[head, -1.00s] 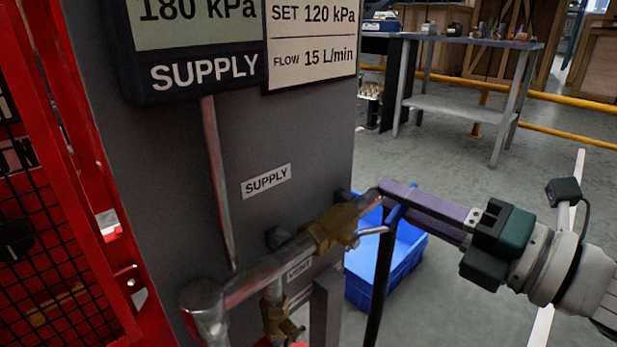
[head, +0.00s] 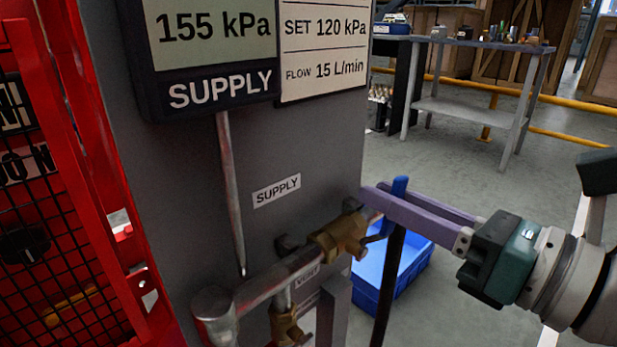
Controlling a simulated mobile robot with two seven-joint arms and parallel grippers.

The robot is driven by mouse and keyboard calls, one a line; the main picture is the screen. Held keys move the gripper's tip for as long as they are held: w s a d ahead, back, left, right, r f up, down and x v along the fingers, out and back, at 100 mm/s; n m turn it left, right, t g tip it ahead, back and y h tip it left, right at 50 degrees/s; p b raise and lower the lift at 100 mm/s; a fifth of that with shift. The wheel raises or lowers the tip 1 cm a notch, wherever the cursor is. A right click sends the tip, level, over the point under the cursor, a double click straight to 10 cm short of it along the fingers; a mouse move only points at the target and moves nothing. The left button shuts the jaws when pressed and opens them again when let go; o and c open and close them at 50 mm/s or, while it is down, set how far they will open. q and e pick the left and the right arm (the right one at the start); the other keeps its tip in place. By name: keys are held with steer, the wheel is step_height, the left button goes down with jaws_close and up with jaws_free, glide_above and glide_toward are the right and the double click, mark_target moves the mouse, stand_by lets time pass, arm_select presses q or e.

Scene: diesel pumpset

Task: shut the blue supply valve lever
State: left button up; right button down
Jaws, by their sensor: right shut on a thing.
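The brass supply valve (head: 338,238) sits on the horizontal pipe under the white SUPPLY label on the grey panel. Its blue lever (head: 400,187) shows as a short blue piece standing up between my right gripper's fingers; the rest is partly hidden by them. My right gripper (head: 377,192) reaches in from the right, its purple fingers shut on the lever, tips close to the panel edge. The supply display (head: 214,28) reads 155 kPa. The sign beside it reads SET 120 kPa, FLOW 15 L/min. My left gripper is out of view.
A second brass valve (head: 286,325) hangs below, near the VENT label. A black hose (head: 387,290) hangs beside the panel, in front of a blue crate (head: 410,270) on the floor. A red mesh guard (head: 60,200) stands left. A workbench (head: 470,108) stands behind.

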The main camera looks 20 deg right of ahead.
steer(key=shift+s+a+r+n, duration=0.1)
steer(key=shift+s+a+n, duration=0.15)
steer(key=shift+a+n, duration=0.55)
steer(key=shift+d+n, duration=0.2)
steer(key=shift+n, duration=0.1)
steer(key=c, duration=0.7)
jaws_free()
steer(key=b+v, duration=0.1)
steer(key=v, duration=0.9)
steer(key=shift+b, duration=0.4)
